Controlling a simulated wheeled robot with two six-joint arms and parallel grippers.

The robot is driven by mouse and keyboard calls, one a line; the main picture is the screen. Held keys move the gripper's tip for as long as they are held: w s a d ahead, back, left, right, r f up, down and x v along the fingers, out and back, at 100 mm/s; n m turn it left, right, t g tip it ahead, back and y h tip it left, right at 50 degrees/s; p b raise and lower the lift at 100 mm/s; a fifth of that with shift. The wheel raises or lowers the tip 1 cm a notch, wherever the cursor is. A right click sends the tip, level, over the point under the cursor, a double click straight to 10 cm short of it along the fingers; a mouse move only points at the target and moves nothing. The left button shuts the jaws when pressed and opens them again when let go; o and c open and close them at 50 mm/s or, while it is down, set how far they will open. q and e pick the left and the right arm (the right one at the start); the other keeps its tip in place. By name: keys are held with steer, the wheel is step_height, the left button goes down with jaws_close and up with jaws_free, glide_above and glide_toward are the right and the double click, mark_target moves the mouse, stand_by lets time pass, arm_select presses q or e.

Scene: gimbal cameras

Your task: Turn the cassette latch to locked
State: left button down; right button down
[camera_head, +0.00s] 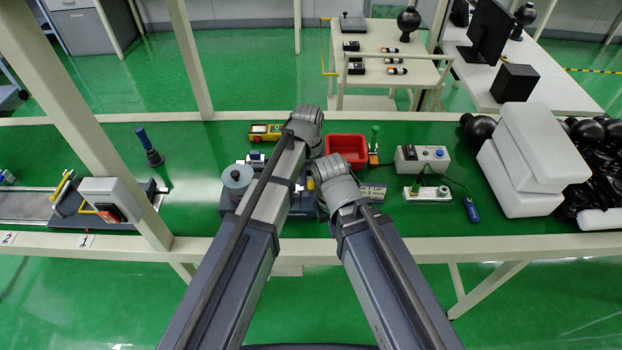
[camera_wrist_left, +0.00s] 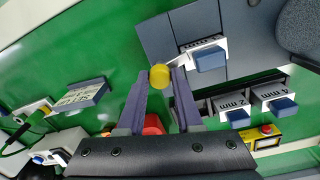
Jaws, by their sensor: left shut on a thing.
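My left gripper (camera_wrist_left: 160,78) is shut on a round yellow knob (camera_wrist_left: 160,75), held between its two fingertips in the left wrist view. The knob sits beside a blue-grey unit (camera_wrist_left: 158,38) with labelled white blocks and blue tabs. I take the knob for the cassette latch, but its locked or unlocked mark does not show. In the head view the dark unit (camera_head: 301,207) lies on the green bench, largely covered by my arms. My left fingers are hidden there behind the wrist. My right arm ends close beside the left, with its gripper hidden.
A red bin (camera_head: 346,148) stands just behind my wrists. A grey disc (camera_head: 238,175) is left of them. To the right are a white box with a blue button (camera_head: 422,158) and a power strip (camera_head: 427,193).

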mark_target(310, 182)
arm_select(q)
steer(key=shift+m, duration=1.1)
steer(key=c, duration=0.6)
jaws_free()
steer(key=shift+r, duration=0.15)
step_height(310, 182, up, 8)
steer(key=p, duration=0.8)
steer(key=shift+a+f, duration=0.1)
steer(key=shift+f, duration=0.1)
steer(key=shift+f, duration=0.1)
